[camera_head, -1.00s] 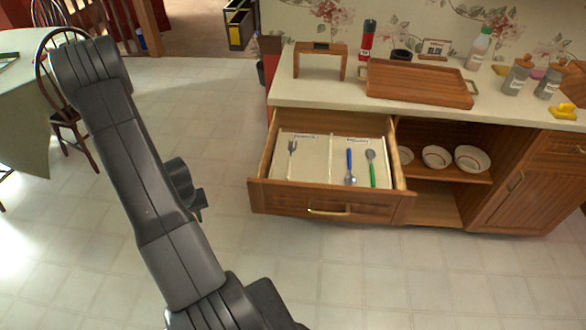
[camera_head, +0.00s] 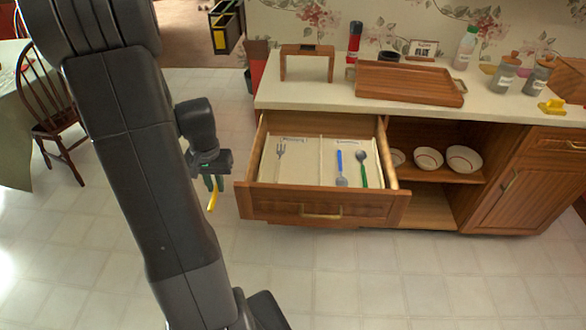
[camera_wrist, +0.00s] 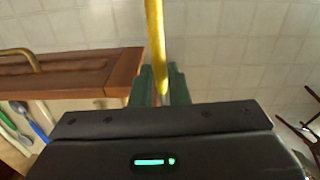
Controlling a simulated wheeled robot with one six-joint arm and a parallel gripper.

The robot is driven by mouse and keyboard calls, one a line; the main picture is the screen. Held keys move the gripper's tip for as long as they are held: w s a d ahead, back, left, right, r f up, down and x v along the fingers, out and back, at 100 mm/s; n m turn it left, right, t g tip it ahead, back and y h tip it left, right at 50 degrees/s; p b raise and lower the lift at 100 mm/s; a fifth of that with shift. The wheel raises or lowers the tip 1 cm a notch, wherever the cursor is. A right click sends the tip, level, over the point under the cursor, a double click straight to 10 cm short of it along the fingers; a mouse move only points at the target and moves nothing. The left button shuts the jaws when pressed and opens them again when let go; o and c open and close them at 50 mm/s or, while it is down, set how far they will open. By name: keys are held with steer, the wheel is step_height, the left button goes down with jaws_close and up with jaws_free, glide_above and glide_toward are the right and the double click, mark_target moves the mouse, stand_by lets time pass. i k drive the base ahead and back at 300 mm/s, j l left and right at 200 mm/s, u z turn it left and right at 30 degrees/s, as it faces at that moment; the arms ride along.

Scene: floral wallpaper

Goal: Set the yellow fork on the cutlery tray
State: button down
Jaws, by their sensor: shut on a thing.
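My gripper (camera_head: 213,183) hangs in the air just left of the open drawer, over the floor. It is shut on a yellow fork, of which a yellow length (camera_head: 212,200) shows below the fingers. In the wrist view the yellow length (camera_wrist: 155,45) stands out between the green fingers (camera_wrist: 160,84); the fork's tines cannot be made out. The cutlery tray (camera_head: 308,165) is a pale two-part insert in the open drawer. Its left part holds a grey fork (camera_head: 280,150). Its right part holds a blue-handled spoon (camera_head: 340,165) and a green-handled spoon (camera_head: 362,168). Each part has a label at the back.
The wooden drawer front (camera_head: 290,207) and its left wall stand beside my gripper. A wooden serving tray (camera_head: 405,84) and a wooden stand (camera_head: 307,62) are on the counter. Bowls (camera_head: 428,159) sit on the open shelf at right. A chair (camera_head: 50,110) is at left.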

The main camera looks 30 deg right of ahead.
mark_target(302, 166)
steer(key=i+l, duration=0.1)
steer(key=l, duration=1.3)
steer(key=i, duration=0.05)
